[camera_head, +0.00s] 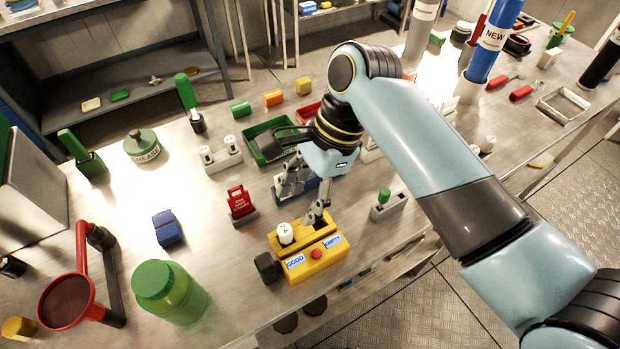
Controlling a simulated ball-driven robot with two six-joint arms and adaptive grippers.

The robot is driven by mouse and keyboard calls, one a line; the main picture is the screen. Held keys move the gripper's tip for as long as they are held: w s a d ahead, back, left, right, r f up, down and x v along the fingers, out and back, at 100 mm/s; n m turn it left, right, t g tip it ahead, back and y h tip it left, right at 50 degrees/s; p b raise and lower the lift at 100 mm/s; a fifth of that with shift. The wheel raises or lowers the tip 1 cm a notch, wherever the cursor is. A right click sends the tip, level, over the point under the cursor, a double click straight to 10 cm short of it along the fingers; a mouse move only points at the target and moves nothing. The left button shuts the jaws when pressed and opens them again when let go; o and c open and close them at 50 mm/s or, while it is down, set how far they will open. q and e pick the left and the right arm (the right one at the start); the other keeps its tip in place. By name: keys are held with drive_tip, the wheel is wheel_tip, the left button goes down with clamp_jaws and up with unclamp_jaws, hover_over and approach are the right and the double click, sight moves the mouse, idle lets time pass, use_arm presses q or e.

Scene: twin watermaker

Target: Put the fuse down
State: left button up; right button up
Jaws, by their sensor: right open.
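A white fuse (285,233) stands upright in the left part of the yellow tester (320,269), which has "GOOD" and "EMPTY" labels and a red button. My right gripper (302,196) reaches down from above, open, with one finger close to the tester's back edge near the "EMPTY" side. I see nothing between its fingers, and the fuse is apart from them. Whether a finger touches the tester I cannot tell. More white fuses stand in a grey holder (222,160) further back. My left gripper is not in view.
A red tag stand (240,204) and a blue block (167,228) are left of the tester. A green tray (268,145) and a blue tray (294,186) lie behind it. A small holder (389,208) with a green-topped piece is to the right. A green jar (170,290) stands front left.

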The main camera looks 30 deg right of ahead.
drive_tip(key=v, duration=0.5)
idle(0.4)
